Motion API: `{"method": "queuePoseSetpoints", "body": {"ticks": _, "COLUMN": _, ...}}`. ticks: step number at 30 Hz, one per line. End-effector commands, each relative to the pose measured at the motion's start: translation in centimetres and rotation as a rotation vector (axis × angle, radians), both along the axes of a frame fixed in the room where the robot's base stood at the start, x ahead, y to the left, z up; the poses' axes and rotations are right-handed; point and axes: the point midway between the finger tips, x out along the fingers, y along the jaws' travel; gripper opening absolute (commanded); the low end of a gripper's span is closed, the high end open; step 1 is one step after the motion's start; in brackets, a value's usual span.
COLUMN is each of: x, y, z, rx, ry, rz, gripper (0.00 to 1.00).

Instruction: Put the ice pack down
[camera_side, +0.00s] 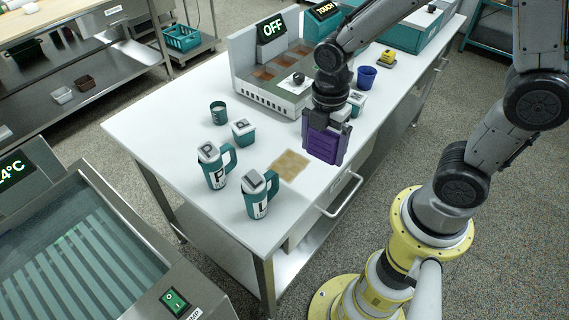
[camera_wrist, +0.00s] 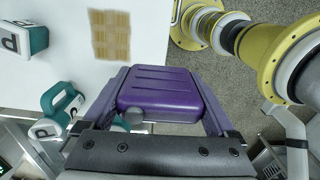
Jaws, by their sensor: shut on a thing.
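The ice pack (camera_side: 324,146) is a purple ribbed block. My gripper (camera_side: 326,112) is shut on it and holds it near the front edge of the white table (camera_side: 160,123). In the side view I cannot tell exactly how high it hangs. In the wrist view the ice pack (camera_wrist: 160,92) fills the space between the fingers, partly over the table edge and partly over the floor. A tan square mat (camera_side: 290,165) lies bare on the table, left of and below the pack; it also shows at the top of the wrist view (camera_wrist: 111,36).
A grey unit reading OFF (camera_side: 264,97) and a blue cup (camera_side: 366,77) are farther back.

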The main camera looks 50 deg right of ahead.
Motion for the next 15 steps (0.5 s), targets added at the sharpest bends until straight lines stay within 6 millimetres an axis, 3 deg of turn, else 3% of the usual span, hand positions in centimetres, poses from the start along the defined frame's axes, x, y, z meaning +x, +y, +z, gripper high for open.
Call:
{"method": "queuePoseSetpoints", "body": {"ticks": 6, "x": 4.7, "y": 0.5, "z": -2.2, "rx": 0.0, "ry": 0.002, "rz": 0.0, "gripper": 0.28}}
{"method": "queuePoseSetpoints", "body": {"ticks": 15, "x": 8.1, "y": 0.9, "z": -6.3, "rx": 0.0, "ry": 0.001, "rz": 0.0, "gripper": 0.28}}
